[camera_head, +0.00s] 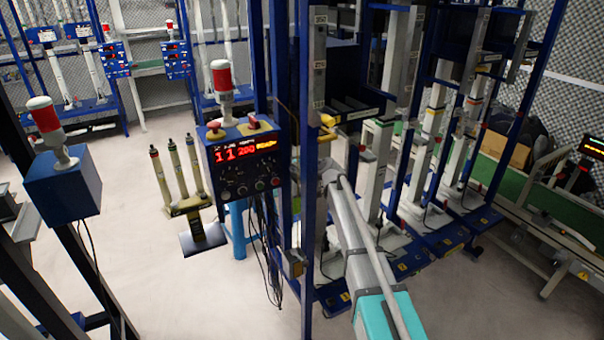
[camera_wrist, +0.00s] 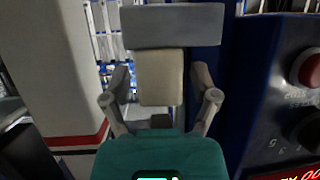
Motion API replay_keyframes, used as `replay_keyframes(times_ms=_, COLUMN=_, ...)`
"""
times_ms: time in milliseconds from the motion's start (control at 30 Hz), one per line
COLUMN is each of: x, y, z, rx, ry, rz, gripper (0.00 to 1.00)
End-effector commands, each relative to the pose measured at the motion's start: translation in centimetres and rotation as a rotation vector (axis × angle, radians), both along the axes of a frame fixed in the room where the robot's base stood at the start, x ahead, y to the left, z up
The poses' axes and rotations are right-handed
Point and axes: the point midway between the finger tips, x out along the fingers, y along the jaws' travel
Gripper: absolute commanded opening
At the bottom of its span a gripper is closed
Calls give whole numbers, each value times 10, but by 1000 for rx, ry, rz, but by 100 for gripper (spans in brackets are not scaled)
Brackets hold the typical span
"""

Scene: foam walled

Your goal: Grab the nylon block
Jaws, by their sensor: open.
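A cream block (camera_wrist: 160,78), which looks like the nylon block, shows in the middle of the wrist view, upright below a grey rectangular bar (camera_wrist: 172,26). My gripper (camera_wrist: 160,84) is open, with one finger on each side of the cream block. Gaps show between the block and both fingers, so it is not gripped. Whether the block lies fully between the fingertips in depth I cannot tell. In the head view my arm reaches to the blue rack, and its end is partly hidden by a blue post; I cannot make out the block clearly there.
A blue control box (camera_head: 243,160) with red digits and buttons stands just left of my arm; it also shows close on the right in the wrist view (camera_wrist: 290,100). A blue post (camera_head: 308,200) stands beside my arm. Open floor (camera_head: 150,270) lies at the left.

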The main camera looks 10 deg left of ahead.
Motion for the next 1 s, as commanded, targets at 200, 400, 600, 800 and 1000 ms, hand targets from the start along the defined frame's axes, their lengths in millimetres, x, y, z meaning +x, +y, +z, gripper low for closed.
replay_keyframes(times_ms=200, x=1, y=1, z=0, rx=0, ry=0, rz=-1, gripper=77)
replay_keyframes(times_ms=400, x=1, y=0, z=0, rx=0, ry=0, rz=-1, gripper=77)
replay_keyframes(times_ms=600, x=1, y=0, z=0, rx=0, ry=0, rz=-2, gripper=72)
replay_keyframes(times_ms=800, x=1, y=-1, z=0, rx=0, ry=0, rz=-2, gripper=34)
replay_keyframes(times_ms=1000, x=1, y=-1, z=0, rx=0, ry=0, rz=-2, gripper=0)
